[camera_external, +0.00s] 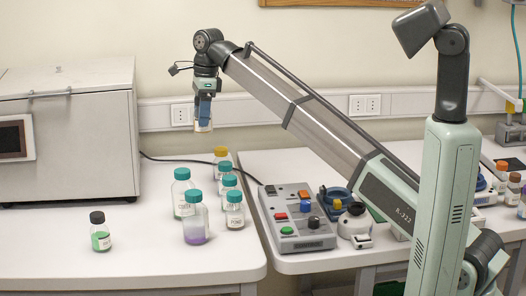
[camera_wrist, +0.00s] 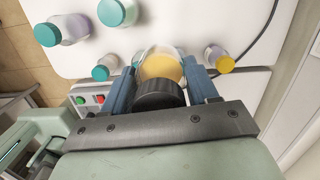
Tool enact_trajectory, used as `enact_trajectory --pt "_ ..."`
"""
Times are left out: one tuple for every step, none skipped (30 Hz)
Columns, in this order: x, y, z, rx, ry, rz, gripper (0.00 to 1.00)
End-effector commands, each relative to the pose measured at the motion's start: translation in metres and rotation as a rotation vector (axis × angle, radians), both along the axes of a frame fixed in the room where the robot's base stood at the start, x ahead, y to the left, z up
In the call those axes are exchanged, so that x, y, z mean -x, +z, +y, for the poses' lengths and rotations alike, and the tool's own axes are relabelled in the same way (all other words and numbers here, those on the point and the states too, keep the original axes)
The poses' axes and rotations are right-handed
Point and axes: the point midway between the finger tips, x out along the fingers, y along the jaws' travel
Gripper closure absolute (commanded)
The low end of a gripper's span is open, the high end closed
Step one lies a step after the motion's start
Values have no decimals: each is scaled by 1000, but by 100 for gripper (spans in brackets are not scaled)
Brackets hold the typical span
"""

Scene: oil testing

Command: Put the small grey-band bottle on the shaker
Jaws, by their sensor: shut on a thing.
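My gripper (camera_external: 203,112) is raised high above the back of the left table in the external view. Its blue fingers are shut on a small bottle (camera_external: 203,125). The wrist view shows this bottle (camera_wrist: 162,66) between the fingers, with a dark ridged cap and amber contents; I cannot make out a grey band on it. I cannot tell for sure which is the shaker. The held bottle is well apart from both.
Several teal-capped bottles (camera_external: 183,190) and a yellow-capped bottle (camera_external: 220,155) stand below my gripper. A black-capped bottle with green contents (camera_external: 101,237) stands apart at left. A control box (camera_external: 296,222) with coloured buttons is on the right table. A large metal cabinet (camera_external: 90,120) fills the left.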

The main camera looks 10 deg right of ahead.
Motion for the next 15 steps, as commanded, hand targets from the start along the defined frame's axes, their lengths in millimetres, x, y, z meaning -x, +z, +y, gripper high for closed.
enact_trajectory --pt "14 0 17 -1 9 0 79" --pt "21 0 26 -1 10 0 79" --pt "32 0 37 -1 12 0 79" --pt "39 0 45 -2 14 0 79" --pt "47 0 54 -2 15 0 79" --pt "58 0 65 -3 18 0 79" --pt "66 0 73 -3 19 0 79" --pt "74 0 81 -4 21 0 79" --pt "86 0 92 -5 23 0 79" --pt "94 0 99 -5 24 0 79" --pt "103 0 107 -6 27 0 79" --pt "114 0 116 -7 28 1 79" --pt "122 0 123 -7 31 0 79" --pt "130 0 130 -8 31 0 79" --pt "140 0 138 -8 33 0 79"
